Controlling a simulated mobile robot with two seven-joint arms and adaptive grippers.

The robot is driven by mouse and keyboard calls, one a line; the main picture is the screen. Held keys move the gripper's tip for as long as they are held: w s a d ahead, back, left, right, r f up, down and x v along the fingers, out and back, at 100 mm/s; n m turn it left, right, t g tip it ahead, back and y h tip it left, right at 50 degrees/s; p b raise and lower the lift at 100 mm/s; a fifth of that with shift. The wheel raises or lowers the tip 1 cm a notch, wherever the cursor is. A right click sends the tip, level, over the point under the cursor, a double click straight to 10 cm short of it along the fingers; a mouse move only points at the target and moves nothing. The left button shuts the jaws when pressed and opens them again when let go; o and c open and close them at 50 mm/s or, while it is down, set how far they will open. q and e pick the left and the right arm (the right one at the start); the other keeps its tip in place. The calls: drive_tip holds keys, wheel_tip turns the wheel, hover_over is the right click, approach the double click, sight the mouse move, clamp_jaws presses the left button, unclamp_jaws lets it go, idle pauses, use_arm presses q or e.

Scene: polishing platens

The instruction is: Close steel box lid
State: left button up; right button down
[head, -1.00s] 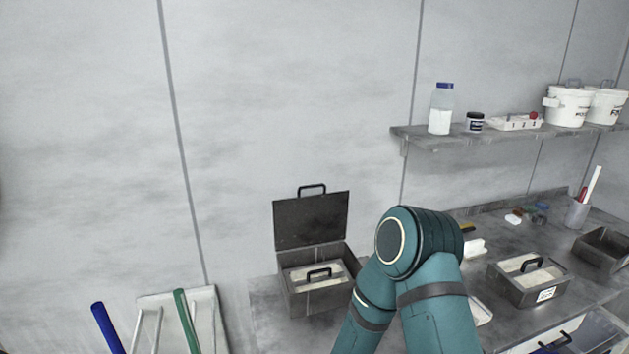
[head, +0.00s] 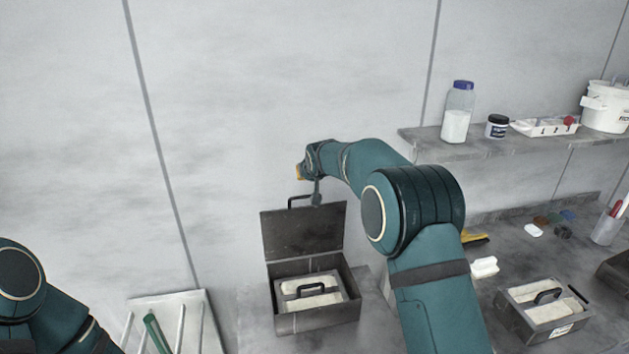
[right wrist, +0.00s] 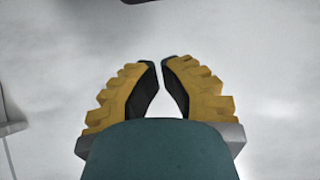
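The grey steel box (head: 318,320) stands on the bench with its lid (head: 302,237) raised at the back, leaning against or near the wall. The lid's black handle (head: 292,202) is at its top edge. Inside the box are pale blocks and a black handle. My right gripper (head: 299,172) is just above the lid handle, partly hidden by its own wrist; I cannot tell whether it touches. In the right wrist view its yellow fingers (right wrist: 160,66) are drawn nearly together with nothing between them. My left arm shows at the lower left, but its gripper is out of view.
A white rack (head: 207,330) with a green-handled tool is left of the box. A shelf (head: 430,147) with a bottle (head: 457,115), jar and tub is at right.

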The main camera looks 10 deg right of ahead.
drive_tip(key=p+x, duration=0.1)
drive_tip(key=x, duration=0.9)
drive_tip(key=shift+s+f, duration=0.1)
drive_tip(key=shift+s, duration=0.05)
drive_tip(key=s, duration=0.4)
drive_tip(key=shift+f, duration=0.35)
idle(0.4)
